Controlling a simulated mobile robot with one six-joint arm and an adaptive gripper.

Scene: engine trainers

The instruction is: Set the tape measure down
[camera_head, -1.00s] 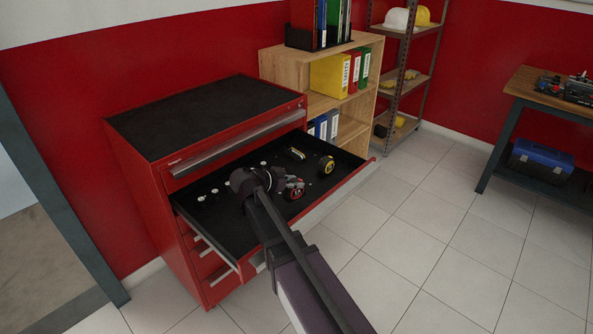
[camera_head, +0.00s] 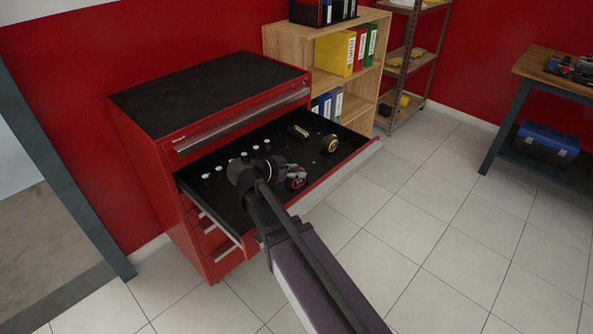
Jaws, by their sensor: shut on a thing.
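A red and black tape measure (camera_head: 297,178) is at the tip of my gripper (camera_head: 287,171), which is shut on it; my wrist and the jaws partly hide it. In the picture it lies over the open drawer (camera_head: 222,210), near its front edge; I cannot tell whether it touches the drawer floor. A second round yellow and black thing, like another tape measure (camera_head: 330,144), stands in the drawer to the right, apart from my gripper.
The red tool cabinet (camera_head: 150,160) has a bare black top. Wooden shelves (camera_head: 290,45) stand behind at the right. The tiled floor in front is clear.

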